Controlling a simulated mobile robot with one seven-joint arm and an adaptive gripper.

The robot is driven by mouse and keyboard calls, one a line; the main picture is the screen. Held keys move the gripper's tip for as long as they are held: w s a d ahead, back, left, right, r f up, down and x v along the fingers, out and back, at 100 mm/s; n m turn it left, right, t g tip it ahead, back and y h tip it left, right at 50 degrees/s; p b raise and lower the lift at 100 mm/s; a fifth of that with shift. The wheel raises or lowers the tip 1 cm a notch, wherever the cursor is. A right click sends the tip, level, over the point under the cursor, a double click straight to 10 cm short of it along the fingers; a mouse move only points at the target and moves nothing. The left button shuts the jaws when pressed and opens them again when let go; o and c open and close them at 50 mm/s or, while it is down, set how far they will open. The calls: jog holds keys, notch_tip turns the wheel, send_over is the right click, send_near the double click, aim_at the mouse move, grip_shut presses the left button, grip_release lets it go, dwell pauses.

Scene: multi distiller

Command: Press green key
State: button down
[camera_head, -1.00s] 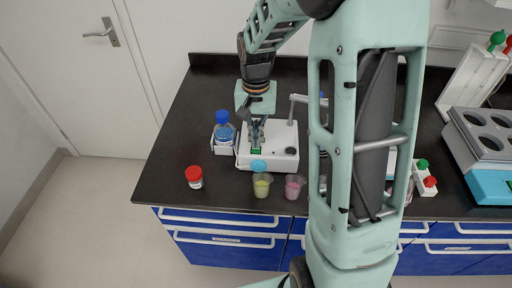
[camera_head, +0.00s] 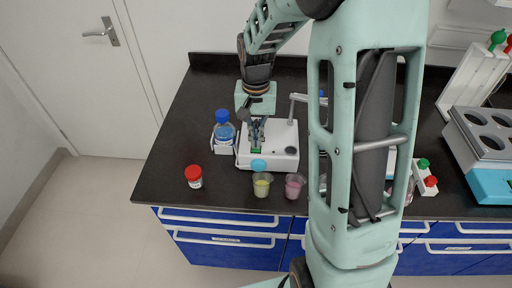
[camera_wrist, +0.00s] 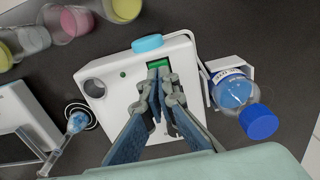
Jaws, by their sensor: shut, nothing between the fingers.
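A white bench device (camera_head: 283,140) stands on the dark bench and also shows in the wrist view (camera_wrist: 125,92). Its green key (camera_wrist: 158,63) is a dark green rectangle on the top face, near a blue part (camera_wrist: 147,43) at the device's edge. The key shows small in the head view (camera_head: 256,151). My gripper (camera_wrist: 163,78) is shut and empty, pointing down at the key. Its fingertips overlap the key's lower part in the wrist view and hide some of it. I cannot tell whether they touch it.
A blue-capped bottle (camera_head: 223,130) in a white holder stands close left of the device. A red-capped jar (camera_head: 194,176), a yellow cup (camera_head: 262,185) and a pink cup (camera_head: 294,186) stand in front. My arm hides much of the bench to the right.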

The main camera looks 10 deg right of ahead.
jog(key=shift+f+b, duration=0.55)
jog(key=shift+f, duration=0.3)
jog(key=shift+r, duration=0.15)
notch_tip(320, 180, up, 7)
jog(key=p, duration=0.5)
dwell(0.4)
